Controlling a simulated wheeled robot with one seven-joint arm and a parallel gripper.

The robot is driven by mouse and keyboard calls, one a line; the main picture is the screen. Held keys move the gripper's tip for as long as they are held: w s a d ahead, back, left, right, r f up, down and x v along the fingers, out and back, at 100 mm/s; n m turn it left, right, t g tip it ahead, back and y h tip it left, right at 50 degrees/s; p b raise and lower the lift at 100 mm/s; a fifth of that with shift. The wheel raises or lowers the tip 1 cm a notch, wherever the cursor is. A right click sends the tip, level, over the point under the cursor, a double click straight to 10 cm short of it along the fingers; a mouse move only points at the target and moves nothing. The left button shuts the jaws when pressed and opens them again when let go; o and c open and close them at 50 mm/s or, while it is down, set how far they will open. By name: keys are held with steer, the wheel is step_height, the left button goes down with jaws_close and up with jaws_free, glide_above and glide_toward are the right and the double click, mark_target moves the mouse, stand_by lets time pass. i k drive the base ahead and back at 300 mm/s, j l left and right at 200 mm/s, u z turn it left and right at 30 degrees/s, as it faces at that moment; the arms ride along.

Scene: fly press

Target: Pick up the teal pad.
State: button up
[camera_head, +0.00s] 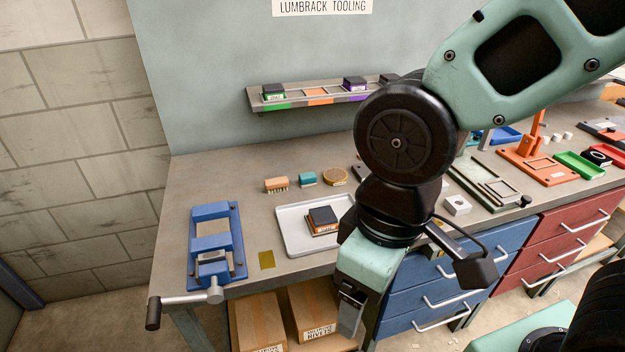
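The teal pad (307,178) is a small teal block with a darker lower edge.
The white tray (291,241) holds a dark-topped block (322,217). A blue vise (213,236) stands left. A wall shelf (283,106) is behind.

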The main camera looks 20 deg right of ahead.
mark_target(307, 178)
steer(key=i+j, duration=0.3)
steer(key=i, duration=0.15)
steer(key=i+j, duration=0.25)
steer(key=i, duration=0.2)
